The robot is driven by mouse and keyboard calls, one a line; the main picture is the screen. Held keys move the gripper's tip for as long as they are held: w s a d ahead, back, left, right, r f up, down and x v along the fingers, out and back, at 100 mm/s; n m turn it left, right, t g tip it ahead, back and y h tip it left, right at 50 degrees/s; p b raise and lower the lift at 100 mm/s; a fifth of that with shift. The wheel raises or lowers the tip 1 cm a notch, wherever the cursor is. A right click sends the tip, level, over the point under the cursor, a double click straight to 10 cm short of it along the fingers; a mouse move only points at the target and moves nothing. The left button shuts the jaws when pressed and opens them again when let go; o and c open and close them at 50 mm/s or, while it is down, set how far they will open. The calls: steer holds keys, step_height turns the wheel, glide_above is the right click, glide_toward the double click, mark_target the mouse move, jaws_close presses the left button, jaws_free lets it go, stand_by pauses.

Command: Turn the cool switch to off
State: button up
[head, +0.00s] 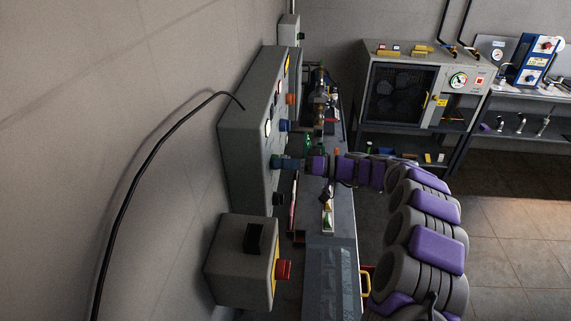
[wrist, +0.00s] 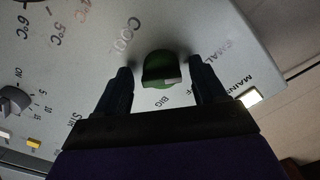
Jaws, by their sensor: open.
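The cool switch (wrist: 158,70) is a round green knob with a pale mark on its lower edge, on a grey panel (wrist: 75,40) lettered COOL, BIG, SMALL and, partly covered, OFF. In the wrist view my gripper (wrist: 160,72) is open, with one dark finger on each side of the knob. Gaps show between fingers and knob. In the head view my gripper (head: 288,163) reaches left to the face of the grey control box (head: 245,135) on the wall. The knob cannot be made out clearly there.
The wrist view also shows a black knob (wrist: 14,101) and a lit white MAINS lamp (wrist: 249,98). A grey box with a red knob (head: 284,270) is mounted nearer on the wall. A bench (head: 318,190) runs below. A cabinet (head: 405,90) stands behind; floor is clear at right.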

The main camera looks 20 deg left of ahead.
steer(key=shift+a, duration=0.25)
steer(key=shift+c, duration=0.6)
steer(key=shift+d, duration=0.2)
steer(key=c, duration=0.9)
steer(key=shift+m, duration=0.3)
steer(key=shift+m+p, duration=2.15)
steer(key=shift+m, duration=2.45)
